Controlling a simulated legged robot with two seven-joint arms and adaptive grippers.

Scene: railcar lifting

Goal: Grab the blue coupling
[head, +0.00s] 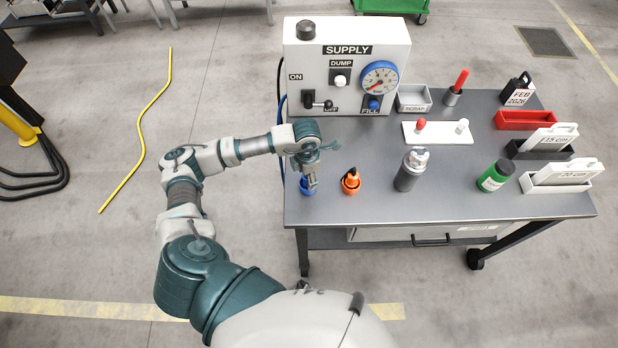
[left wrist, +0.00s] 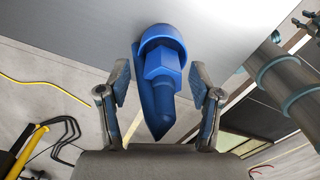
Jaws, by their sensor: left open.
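The blue coupling (head: 307,187) stands at the left edge of the grey table, partly hidden by my left gripper in the head view. In the left wrist view the blue coupling (left wrist: 163,75) shows a round ring, a hex body and a narrower end that points toward the gripper. My left gripper (head: 311,178) is just above it in the head view. In the left wrist view the fingers of my left gripper (left wrist: 165,98) are open on either side of the coupling, with gaps showing. My right gripper is not in view.
An orange coupling (head: 351,182) stands close to the right of the blue one. A grey cylinder (head: 410,170) and a green bottle (head: 495,176) stand further right. The white supply box (head: 345,66) rises behind. The table (head: 440,203) is clear along its front edge.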

